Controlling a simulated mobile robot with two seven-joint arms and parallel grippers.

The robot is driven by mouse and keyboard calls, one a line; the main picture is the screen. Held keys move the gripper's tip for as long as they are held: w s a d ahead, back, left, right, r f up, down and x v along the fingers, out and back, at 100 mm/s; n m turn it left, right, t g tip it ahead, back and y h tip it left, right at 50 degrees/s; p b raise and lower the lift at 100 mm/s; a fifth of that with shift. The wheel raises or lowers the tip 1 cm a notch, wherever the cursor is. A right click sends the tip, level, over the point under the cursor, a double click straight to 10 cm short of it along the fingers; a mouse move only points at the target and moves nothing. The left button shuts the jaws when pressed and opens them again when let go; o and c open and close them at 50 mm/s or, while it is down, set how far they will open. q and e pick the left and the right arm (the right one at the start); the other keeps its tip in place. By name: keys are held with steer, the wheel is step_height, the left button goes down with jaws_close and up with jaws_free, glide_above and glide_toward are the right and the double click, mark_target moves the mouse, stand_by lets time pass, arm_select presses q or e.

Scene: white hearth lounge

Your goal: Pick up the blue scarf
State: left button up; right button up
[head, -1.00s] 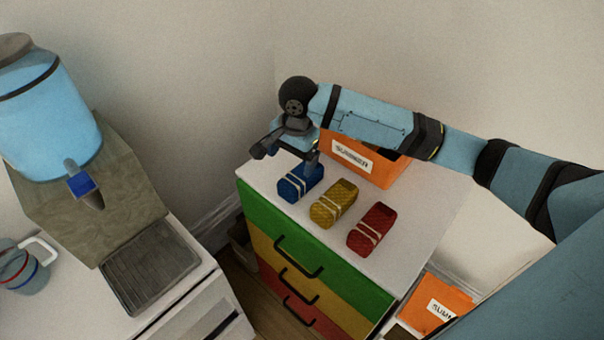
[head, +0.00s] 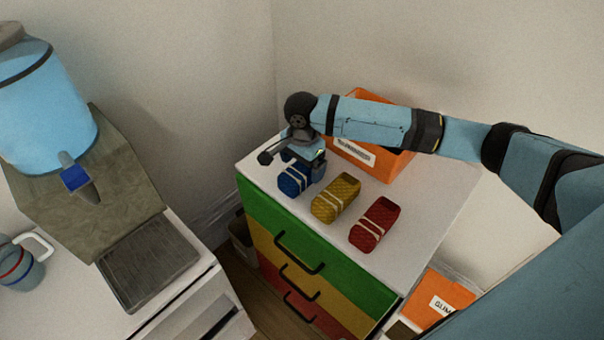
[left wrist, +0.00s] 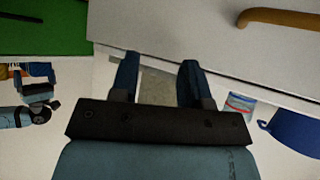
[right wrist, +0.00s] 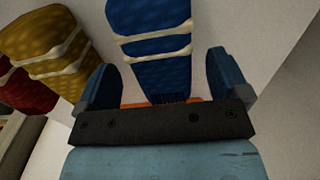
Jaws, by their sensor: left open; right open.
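The blue scarf (head: 293,179) is a rolled bundle with pale bands on the white top of a small chest of drawers. It is the leftmost of three rolls. My right gripper (head: 300,165) is low over its back end. In the right wrist view the blue scarf (right wrist: 155,50) lies between and beyond the open fingers of my right gripper (right wrist: 165,85), one finger on each side. I cannot tell whether they touch it. My left gripper (left wrist: 160,80) is open and empty in the left wrist view.
A yellow roll (head: 336,198) and a red roll (head: 375,225) lie to the right of the blue one. An orange labelled box (head: 385,165) stands behind them. A counter with a blue dispenser (head: 45,110) is at left. The chest's right front top (head: 425,215) is bare.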

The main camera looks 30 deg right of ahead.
mark_target(302, 167)
step_height(302, 167, down, 4)
steer(key=shift+r, duration=0.25)
steer(key=shift+c, duration=0.2)
steer(key=c, duration=1)
steer(key=shift+r, duration=0.15)
